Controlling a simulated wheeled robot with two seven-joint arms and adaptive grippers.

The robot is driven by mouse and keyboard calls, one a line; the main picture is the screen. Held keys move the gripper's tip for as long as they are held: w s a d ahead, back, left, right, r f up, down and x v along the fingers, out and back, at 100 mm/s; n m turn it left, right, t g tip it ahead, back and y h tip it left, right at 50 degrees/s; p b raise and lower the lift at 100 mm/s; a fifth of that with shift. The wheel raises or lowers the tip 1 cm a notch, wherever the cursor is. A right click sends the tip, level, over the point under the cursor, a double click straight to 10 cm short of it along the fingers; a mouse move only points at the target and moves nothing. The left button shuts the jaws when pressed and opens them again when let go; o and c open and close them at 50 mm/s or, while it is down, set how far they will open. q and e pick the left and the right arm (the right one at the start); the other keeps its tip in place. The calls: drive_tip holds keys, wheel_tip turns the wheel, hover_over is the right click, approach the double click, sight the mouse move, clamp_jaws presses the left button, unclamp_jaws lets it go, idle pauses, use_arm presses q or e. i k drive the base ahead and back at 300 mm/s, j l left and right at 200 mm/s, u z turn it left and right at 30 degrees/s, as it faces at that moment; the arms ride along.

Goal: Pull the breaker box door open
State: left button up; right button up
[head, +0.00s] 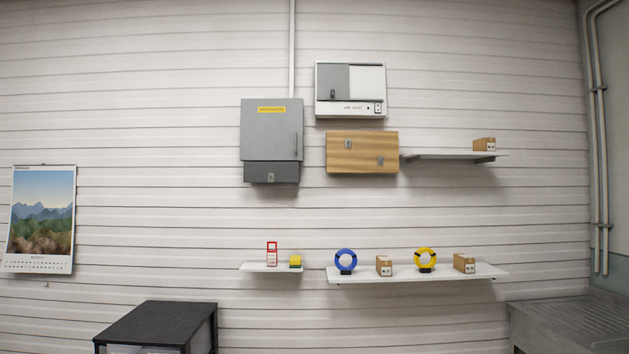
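A grey box (271,134) with a yellow label (271,110) hangs on the wall left of centre in the head view. A conduit (292,50) runs down the wall to its top. I take it to be the breaker box, though its label is too small to read. Its front door looks shut. A slim vertical handle (297,145) sits near the door's right edge. A darker lower section (262,171) with a small latch plate (270,177) is below the door. Neither of my grippers is in view.
A white-and-grey cabinet (370,83) and wooden box (352,155) hang close right. An upper shelf (450,155) holds a carton. Lower shelves (345,277) (258,268) hold blue and yellow rings, cartons and small items. A black-topped unit (155,322) stands below left, a grey bench (585,320) right.

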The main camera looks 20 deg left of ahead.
sight(271, 128)
drive_tip(key=i, duration=0.8)
drive_tip(key=i+u, duration=0.2)
drive_tip(key=i, duration=0.2)
drive_tip(key=i+l+u, duration=0.2)
drive_tip(key=i, duration=0.2)
drive_tip(key=i+l+u, duration=0.2)
drive_tip(key=i, duration=0.2)
